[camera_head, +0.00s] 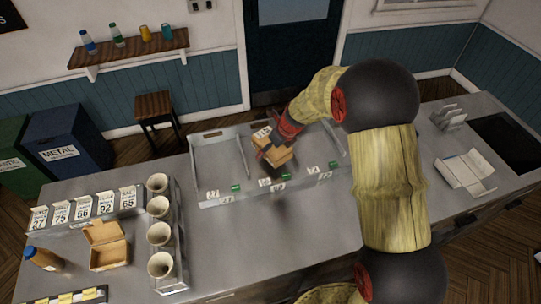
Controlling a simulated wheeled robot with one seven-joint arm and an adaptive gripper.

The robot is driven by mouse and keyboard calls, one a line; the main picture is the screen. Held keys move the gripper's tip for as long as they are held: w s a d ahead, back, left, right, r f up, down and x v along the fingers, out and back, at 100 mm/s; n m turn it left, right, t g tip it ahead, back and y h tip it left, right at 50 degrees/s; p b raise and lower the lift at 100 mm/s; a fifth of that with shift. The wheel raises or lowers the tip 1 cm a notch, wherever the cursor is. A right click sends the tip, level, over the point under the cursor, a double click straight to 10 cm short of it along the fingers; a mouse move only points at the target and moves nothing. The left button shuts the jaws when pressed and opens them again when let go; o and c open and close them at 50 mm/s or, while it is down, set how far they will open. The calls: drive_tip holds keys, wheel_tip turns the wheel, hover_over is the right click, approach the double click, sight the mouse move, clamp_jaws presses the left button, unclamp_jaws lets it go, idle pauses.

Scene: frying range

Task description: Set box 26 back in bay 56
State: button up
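A small brown cardboard box (279,156) with a pale label is at my gripper (268,149), over the middle of a grey metal tray (221,182). The dark fingers appear closed around the box, though the arm partly covers them. The box looks raised above the tray floor and slightly tilted; its number is too small to read. Upright dividers split the tray into bays. Pale number labels (265,183) and small green tags (235,188) line its front edge. I cannot read for certain which bay is 56.
A white folded carton (465,172) lies right. The counter before the tray is clear.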

drive_tip(key=shift+w+a+f, duration=0.1)
drive_tip(key=shift+w+f, duration=0.2)
drive_tip(key=shift+f, duration=0.05)
drive_tip(key=shift+w+f, duration=0.15)
drive_tip(key=shift+f, duration=1.45)
drive_tip(key=shift+f, duration=0.1)
